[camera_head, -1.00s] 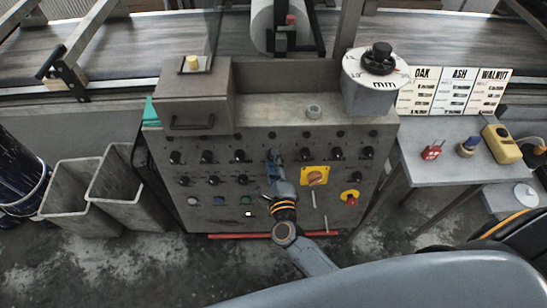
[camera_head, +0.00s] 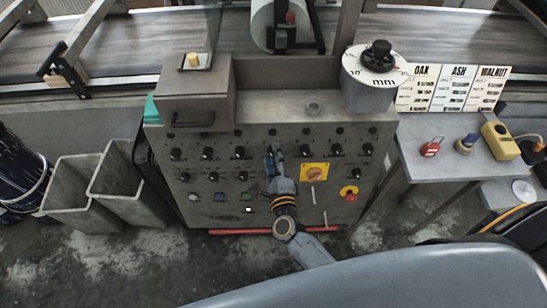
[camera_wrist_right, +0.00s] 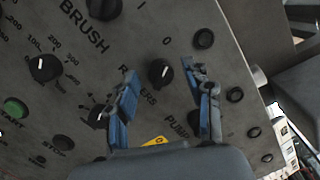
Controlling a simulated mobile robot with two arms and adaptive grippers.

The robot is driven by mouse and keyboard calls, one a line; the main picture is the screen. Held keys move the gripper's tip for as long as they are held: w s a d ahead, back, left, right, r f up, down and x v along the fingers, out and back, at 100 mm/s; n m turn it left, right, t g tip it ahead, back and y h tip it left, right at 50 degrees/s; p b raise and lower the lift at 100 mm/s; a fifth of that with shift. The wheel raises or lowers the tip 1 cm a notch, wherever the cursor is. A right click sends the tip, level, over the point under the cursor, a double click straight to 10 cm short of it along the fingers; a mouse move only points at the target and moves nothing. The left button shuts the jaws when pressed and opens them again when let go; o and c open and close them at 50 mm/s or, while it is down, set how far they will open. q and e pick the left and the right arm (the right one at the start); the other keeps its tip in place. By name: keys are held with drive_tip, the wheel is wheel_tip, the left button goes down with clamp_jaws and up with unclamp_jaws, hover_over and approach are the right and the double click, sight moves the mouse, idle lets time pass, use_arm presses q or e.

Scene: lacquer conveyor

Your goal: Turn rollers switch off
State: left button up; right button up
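The rollers switch is a black rotary knob (camera_wrist_right: 160,73) with a white pointer line, on the grey control panel (camera_head: 232,217). Its label is partly covered by a finger; "I" and "O" are printed near it. My right gripper (camera_wrist_right: 161,76) is open, its blue fingers on either side of the knob in the right wrist view. I cannot tell whether either finger touches it. In the head view the right gripper (camera_head: 273,155) is at the middle of the panel and hides the knob. My left gripper is not in view.
Other black knobs surround it, including the brush knob (camera_wrist_right: 104,8). A side table (camera_head: 415,160) holds a red padlock (camera_head: 430,148). Grey bins (camera_head: 75,205) stand left.

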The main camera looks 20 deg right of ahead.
drive_tip(key=s+a, duration=0.1)
drive_tip(key=s, duration=1.1)
drive_tip(key=shift+a+r, duration=0.3)
drive_tip(key=shift+r, duration=0.1)
drive_tip(key=shift+w, duration=0.1)
